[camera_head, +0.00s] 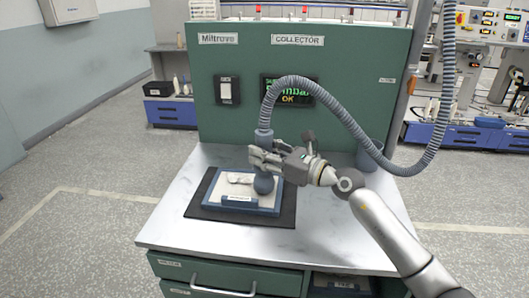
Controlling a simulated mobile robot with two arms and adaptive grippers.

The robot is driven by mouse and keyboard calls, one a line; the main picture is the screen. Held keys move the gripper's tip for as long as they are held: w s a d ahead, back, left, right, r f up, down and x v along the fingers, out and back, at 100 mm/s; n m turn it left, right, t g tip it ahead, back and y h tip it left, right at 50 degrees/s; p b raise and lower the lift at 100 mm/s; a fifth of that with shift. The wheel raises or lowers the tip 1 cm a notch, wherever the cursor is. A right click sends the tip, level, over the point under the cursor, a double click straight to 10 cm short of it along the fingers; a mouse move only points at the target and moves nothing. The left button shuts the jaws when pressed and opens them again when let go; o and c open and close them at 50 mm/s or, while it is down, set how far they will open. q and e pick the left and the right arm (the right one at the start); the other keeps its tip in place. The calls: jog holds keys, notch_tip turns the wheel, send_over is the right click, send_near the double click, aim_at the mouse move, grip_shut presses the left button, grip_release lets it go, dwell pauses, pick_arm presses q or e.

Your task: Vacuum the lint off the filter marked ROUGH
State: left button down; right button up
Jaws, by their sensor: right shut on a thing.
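A flat filter in a blue frame (207,195) lies on a black mat (196,211) on the bench top. Its face is pale, with a whitish lint-like clump (240,178) near its back middle. A small label sits at its front edge, too small to read. My right gripper (262,156) is shut on the vacuum hose's nozzle (263,184), above the right part of the filter. The nozzle's round dark end points down; I cannot tell whether it touches the filter. My left gripper is not in view.
The ribbed hose (340,105) arches from the nozzle to the right, past a grey-blue cup-like holder (370,153). The bench top (170,225) is clear left of the mat.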

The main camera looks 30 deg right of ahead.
jog(key=shift+w, duration=0.1)
jog(key=shift+d+x, duration=0.2)
jog(key=shift+x, duration=1)
jog(key=x, duration=0.4)
jog(key=shift+w+d+r, duration=0.1)
jog(key=shift+w+d, duration=0.2)
jog(key=shift+w, duration=0.1)
jog(key=w+a, duration=0.1)
jog(key=a, duration=0.1)
jog(key=w+a+p, duration=0.1)
jog(key=w+a, duration=0.1)
jog(key=shift+p, duration=0.3)
jog(key=shift+d, duration=0.1)
dwell(1.0)
